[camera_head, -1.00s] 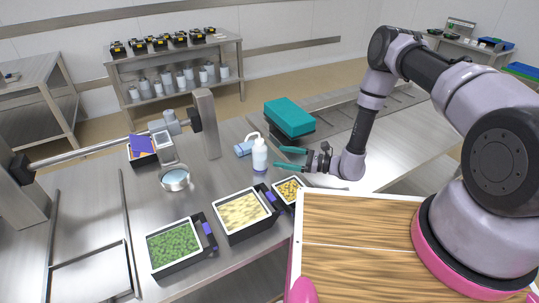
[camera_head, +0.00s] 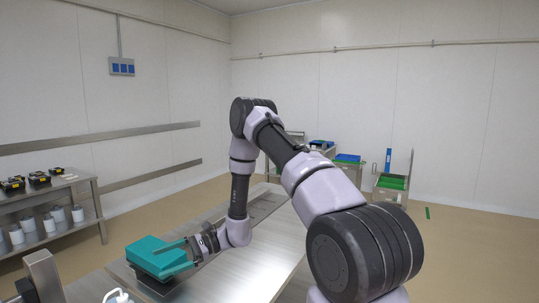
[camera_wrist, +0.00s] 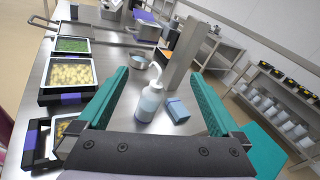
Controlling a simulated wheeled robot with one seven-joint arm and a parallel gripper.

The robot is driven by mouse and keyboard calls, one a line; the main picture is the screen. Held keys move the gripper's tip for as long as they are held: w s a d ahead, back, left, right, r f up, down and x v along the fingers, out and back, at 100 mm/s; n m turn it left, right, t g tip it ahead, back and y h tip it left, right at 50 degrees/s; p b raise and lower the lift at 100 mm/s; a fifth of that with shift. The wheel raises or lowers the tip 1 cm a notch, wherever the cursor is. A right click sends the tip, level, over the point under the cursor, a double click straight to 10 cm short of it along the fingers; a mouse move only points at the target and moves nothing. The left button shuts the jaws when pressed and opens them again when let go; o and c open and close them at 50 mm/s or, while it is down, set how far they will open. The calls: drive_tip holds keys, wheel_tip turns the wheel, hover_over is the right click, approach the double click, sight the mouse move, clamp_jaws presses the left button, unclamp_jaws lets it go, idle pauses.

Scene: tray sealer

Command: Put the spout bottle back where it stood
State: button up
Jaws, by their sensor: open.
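The spout bottle (camera_wrist: 149,104) stands upright on the steel table in the wrist view, pale blue below with a white curved spout. It appears between my two teal fingers but ahead of them, apart from both. My gripper (camera_wrist: 160,75) is open and empty. In the head view my gripper (camera_head: 172,257) shows at the lower left, its fingers in front of the teal box. Only the top of the bottle (camera_head: 118,296) shows there, at the bottom edge.
A blue block (camera_wrist: 178,109) lies right beside the bottle. Black trays of food, one with green pieces (camera_wrist: 72,45), line the left in the wrist view. A steel post (camera_wrist: 183,55) rises behind the bottle. The teal box (camera_head: 150,254) sits on the table.

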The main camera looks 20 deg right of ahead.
drive_tip(key=s+d+r+n+h, duration=0.3)
drive_tip(key=d+r, duration=0.1)
drive_tip(key=r, duration=0.6)
drive_tip(key=s+d+r+n+h, duration=0.3)
drive_tip(key=d+r+n, duration=0.1)
drive_tip(key=r, duration=0.6)
drive_tip(key=s+d+r+n+t+h, duration=0.1)
drive_tip(key=s+d+r+t+h, duration=0.3)
drive_tip(key=s+d+r, duration=0.2)
drive_tip(key=s+d+r+n+t+h, duration=0.1)
drive_tip(key=s+d+r+t+h, duration=0.3)
drive_tip(key=s+d+r, duration=0.3)
drive_tip(key=d+r+t, duration=0.1)
drive_tip(key=d+r, duration=0.2)
drive_tip(key=r, duration=0.1)
drive_tip(key=shift+s+d+r+n+t+h, duration=0.3)
drive_tip(key=shift+d+r, duration=0.05)
drive_tip(key=shift+d, duration=0.05)
drive_tip(key=shift+a, duration=0.15)
